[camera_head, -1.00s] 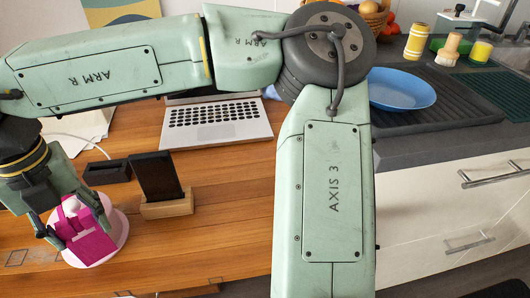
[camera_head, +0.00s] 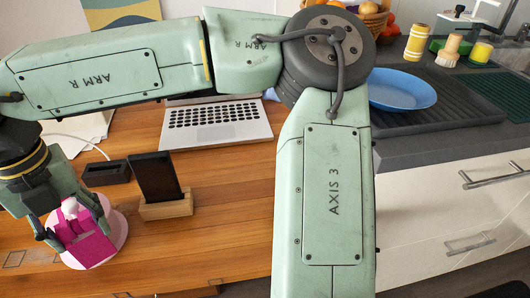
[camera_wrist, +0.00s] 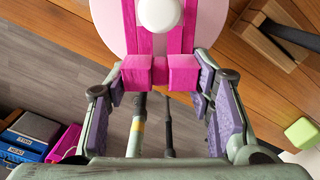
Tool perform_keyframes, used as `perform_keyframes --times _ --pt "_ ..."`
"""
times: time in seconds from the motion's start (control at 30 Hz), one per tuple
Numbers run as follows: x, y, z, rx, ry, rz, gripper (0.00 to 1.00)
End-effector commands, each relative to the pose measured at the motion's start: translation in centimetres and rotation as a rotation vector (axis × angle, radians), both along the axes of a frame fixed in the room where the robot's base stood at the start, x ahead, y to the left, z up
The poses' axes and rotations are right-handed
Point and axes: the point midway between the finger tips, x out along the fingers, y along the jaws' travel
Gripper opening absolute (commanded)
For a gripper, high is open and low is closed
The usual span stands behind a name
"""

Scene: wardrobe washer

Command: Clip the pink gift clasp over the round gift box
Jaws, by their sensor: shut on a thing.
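The round gift box (camera_head: 120,240) is a pale pink disc at the left of the wooden table; it also shows at the top of the wrist view (camera_wrist: 105,22). A white knob (camera_wrist: 159,14) shows over its middle. The magenta pink gift clasp (camera_head: 92,247) shows in front of the round box, with its two blocks (camera_wrist: 183,72) nearest the wrist camera. My gripper (camera_head: 74,226) is at the box, its two fingers on either side of the clasp and shut on it. Whether the clasp touches or grips the box cannot be told, since the fingers and clasp hide the contact.
A phone in a wooden stand (camera_head: 165,207) is just right of the box, with a black block (camera_head: 106,173) behind it. A laptop (camera_head: 215,122) lies farther back. Blue boxes (camera_wrist: 30,130) and a green block (camera_wrist: 301,133) show low in the wrist view.

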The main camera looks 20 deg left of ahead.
Motion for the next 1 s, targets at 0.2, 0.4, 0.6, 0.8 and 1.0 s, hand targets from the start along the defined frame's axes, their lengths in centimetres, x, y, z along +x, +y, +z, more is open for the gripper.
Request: perform_keyframes --times 0.2,0.4,0.6,0.8,1.0 --pt "0.0 0.01 0.03 0.0 0.0 0.0 0.22" --pt "0.0 0.0 0.02 0.0 0.0 0.0 0.22" --pt "0.0 0.0 -0.09 0.0 0.0 0.0 0.22" --pt "0.0 0.0 -0.12 0.0 0.0 0.0 0.56" --pt "0.0 0.0 -0.12 0.0 0.0 0.0 0.69"
